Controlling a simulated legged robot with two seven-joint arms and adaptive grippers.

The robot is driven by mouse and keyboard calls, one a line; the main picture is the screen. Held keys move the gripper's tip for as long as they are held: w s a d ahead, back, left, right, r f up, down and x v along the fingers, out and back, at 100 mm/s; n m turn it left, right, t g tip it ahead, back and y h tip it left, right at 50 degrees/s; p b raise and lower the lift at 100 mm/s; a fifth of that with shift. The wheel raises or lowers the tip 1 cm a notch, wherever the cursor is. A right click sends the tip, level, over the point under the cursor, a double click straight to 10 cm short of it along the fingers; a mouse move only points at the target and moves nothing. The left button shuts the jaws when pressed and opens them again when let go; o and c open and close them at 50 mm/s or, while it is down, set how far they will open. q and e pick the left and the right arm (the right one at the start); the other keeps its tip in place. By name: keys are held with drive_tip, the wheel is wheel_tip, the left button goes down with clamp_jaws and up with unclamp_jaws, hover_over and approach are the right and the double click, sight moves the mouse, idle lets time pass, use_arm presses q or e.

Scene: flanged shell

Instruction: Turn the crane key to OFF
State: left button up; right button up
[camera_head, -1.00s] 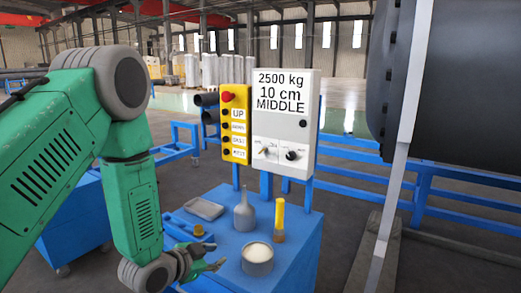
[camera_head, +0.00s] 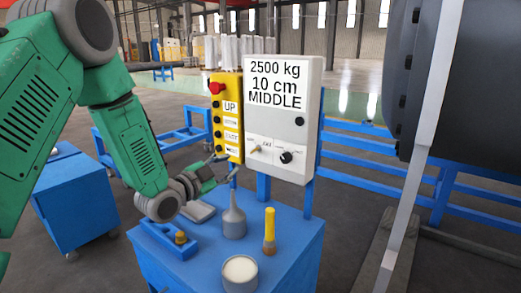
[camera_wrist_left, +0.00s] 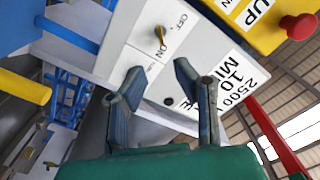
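The crane key (camera_head: 257,149) is a small brass key on the lower panel of the white control box (camera_head: 311,130). In the left wrist view the key (camera_wrist_left: 160,36) sits close to an OFF label (camera_wrist_left: 180,21). I cannot tell which setting it points to. My left gripper (camera_head: 225,172) is in front of the lower yellow button panel, left of the key and apart from it. In the left wrist view the gripper's two fingers (camera_wrist_left: 159,72) are spread with nothing between them, and the key lies beyond the tips. My right gripper is not in view.
A black knob (camera_head: 286,157) is right of the key. The yellow button panel (camera_head: 227,135) with a red button (camera_head: 216,88) is at the box's left. Below, a blue cart (camera_head: 290,240) holds a grey funnel-shaped bottle (camera_head: 234,219), a yellow-handled tool (camera_head: 269,228) and a white-filled cup (camera_head: 240,272).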

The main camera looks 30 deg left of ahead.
sight(252, 152)
use_arm(q)
drive_tip(key=w+p, duration=0.1)
drive_tip(key=w, duration=1.1)
drive_tip(key=shift+w+d, duration=0.3)
drive_tip(key=shift+d, duration=0.3)
clamp_jaws()
drive_tip(key=shift+a+f, duration=0.1)
drive_tip(key=shift+a, duration=0.15)
